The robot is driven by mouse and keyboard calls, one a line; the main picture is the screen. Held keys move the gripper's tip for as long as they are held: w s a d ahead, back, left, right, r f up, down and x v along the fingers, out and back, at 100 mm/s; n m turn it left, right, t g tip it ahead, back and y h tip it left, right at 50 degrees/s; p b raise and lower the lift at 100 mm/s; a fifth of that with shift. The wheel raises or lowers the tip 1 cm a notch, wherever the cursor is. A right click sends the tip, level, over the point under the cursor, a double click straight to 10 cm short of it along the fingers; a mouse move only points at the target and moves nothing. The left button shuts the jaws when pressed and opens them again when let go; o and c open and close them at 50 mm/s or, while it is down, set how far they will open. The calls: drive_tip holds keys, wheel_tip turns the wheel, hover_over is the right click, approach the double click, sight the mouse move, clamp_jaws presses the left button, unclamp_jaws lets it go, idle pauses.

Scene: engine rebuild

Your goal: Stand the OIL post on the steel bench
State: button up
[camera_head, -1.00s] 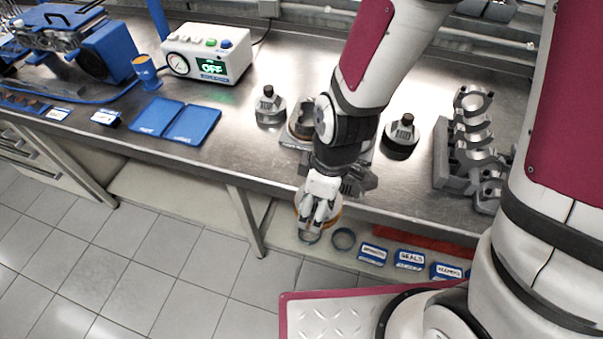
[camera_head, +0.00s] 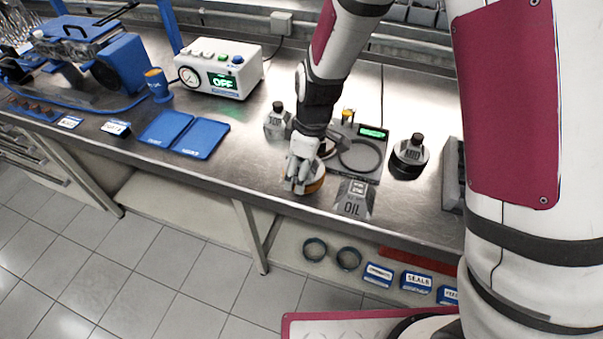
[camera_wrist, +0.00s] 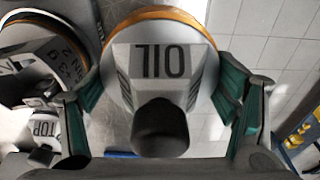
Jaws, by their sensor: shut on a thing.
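The OIL post is a grey piece with a flat face lettered OIL, a dark round knob and an orange-rimmed round base. In the wrist view the OIL post (camera_wrist: 160,62) fills the middle between my green-padded fingers, its letters upside down. My gripper (camera_head: 304,180) is shut on it, and the orange rim shows just below the fingers in the head view. It is over the front part of the steel bench (camera_head: 215,178), near the front edge. I cannot tell whether its base touches the steel.
Dark-capped posts stand behind left (camera_head: 278,124) and right (camera_head: 408,156). Bare steel lies to the left, before blue trays (camera_head: 202,139).

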drive_tip(key=shift+w+a+f+p, duration=0.1)
drive_tip(key=shift+w+f+p, duration=0.15)
drive_tip(key=shift+f, duration=0.65)
drive_tip(key=shift+w+f+p, duration=0.15)
drive_tip(key=shift+w+f, duration=0.05)
drive_tip(key=shift+f, duration=0.65)
drive_tip(key=shift+f, duration=0.1)
drive_tip(key=o, duration=1.2)
drive_tip(key=shift+f, duration=0.1)
drive_tip(key=r, duration=0.4)
drive_tip(key=d+r+b, duration=0.1)
drive_tip(key=r, duration=0.7)
drive_tip(key=shift+s+d+r, duration=0.15)
drive_tip(key=shift+s+d, duration=0.05)
drive_tip(key=shift+s, duration=0.1)
